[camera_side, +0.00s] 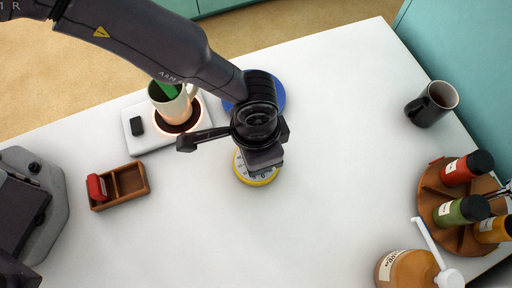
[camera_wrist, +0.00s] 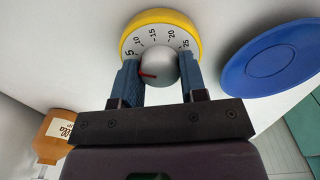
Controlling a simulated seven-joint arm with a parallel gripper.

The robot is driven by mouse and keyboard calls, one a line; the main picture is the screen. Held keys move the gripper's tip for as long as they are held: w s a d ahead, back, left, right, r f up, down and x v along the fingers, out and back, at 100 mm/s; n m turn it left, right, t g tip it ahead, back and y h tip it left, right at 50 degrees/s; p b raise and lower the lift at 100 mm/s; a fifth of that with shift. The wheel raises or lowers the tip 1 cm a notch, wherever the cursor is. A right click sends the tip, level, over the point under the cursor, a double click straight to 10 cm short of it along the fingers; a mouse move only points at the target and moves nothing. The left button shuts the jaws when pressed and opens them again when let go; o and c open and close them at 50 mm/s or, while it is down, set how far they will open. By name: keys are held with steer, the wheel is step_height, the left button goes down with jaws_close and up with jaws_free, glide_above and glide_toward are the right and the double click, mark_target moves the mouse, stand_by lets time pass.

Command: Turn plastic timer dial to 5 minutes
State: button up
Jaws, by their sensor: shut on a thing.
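The timer has a yellow rim and a white face with numbers. It lies on the white table under my gripper in the side view (camera_side: 243,175) and shows at the top of the wrist view (camera_wrist: 160,17). My gripper (camera_wrist: 158,62) is shut on the timer's round grey knob (camera_wrist: 160,66), with one blue finger on each side. A red pointer on the knob points left, at or slightly below the 5 mark; the left finger partly covers that area. In the side view my gripper (camera_side: 263,160) hides the knob and part of the face.
A blue plate (camera_side: 275,92) lies just behind the timer. A mug (camera_side: 171,104) stands on a glowing warmer (camera_side: 140,142) to the left, near a wooden tray (camera_side: 131,203). A dark mug (camera_side: 432,104), a spice rack (camera_side: 428,187) and a bottle (camera_side: 402,268) are at right.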

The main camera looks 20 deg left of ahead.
stand_by(0.3)
steer(key=o, duration=0.9)
steer(key=shift+o, duration=0.2)
step_height(320, 180, up, 13)
steer(key=shift+w+a, duration=0.15)
